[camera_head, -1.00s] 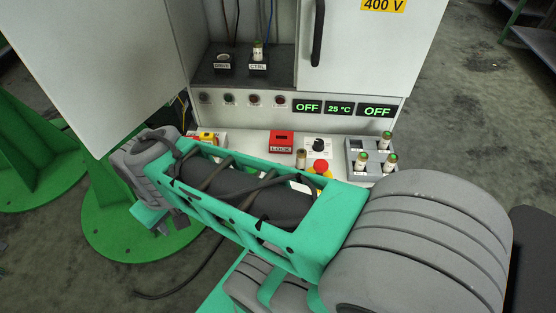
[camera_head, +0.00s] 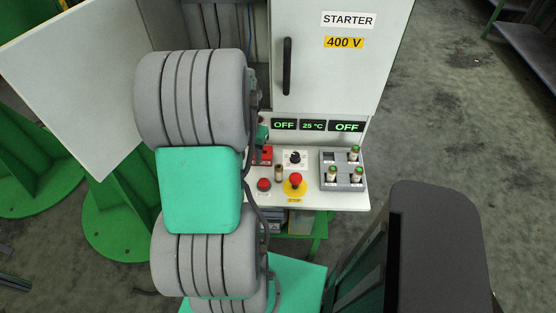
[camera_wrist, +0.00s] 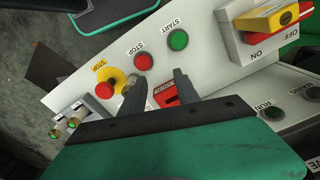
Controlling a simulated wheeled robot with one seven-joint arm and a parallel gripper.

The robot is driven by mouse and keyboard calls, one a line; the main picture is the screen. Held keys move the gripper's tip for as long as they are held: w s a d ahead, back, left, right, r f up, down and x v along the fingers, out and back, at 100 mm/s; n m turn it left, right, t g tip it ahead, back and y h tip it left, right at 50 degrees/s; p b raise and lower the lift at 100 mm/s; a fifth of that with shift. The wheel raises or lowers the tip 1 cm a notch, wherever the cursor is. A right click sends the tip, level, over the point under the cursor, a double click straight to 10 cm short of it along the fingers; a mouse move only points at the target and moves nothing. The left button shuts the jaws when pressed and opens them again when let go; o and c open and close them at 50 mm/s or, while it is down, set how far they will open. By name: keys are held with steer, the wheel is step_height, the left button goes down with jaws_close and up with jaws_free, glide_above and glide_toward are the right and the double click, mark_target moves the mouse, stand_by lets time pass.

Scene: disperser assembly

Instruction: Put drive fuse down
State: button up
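A tan fuse (camera_head: 278,172) stands upright and alone on the white control shelf (camera_head: 330,199), between the red lock block (camera_head: 266,154) and the emergency stop (camera_head: 296,181). I cannot read a label on it. In the wrist view, my gripper (camera_wrist: 155,76) has its two dark fingers well apart with nothing between them. A tan fuse (camera_wrist: 129,82) shows partly behind the left finger, close to the yellow emergency stop base (camera_wrist: 119,79); I cannot tell whether they touch. In the head view, my arm hides the fingers and the cabinet's fuse sockets.
A grey rack (camera_head: 327,158) with several green-topped fuses stands on the right of the shelf. A selector knob (camera_head: 295,158) and a red stop button (camera_head: 264,184) are close by. The open cabinet door (camera_head: 85,85) is at left; the closed starter door (camera_head: 340,75) is above.

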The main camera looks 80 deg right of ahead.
mark_target(278, 166)
steer(key=s+d+m, duration=0.1)
steer(key=s, duration=0.1)
steer(key=s+m, duration=0.1)
steer(key=s, duration=0.2)
steer(key=s+d+m+p, duration=0.1)
steer(key=s, duration=0.1)
steer(key=shift+s+d+f, duration=0.25)
steer(key=shift+d+f, duration=0.05)
steer(key=shift+f, duration=0.05)
steer(key=f, duration=0.5)
steer(key=f+p, duration=0.1)
steer(key=f, duration=0.2)
steer(key=shift+s+d, duration=0.3)
jaws_close()
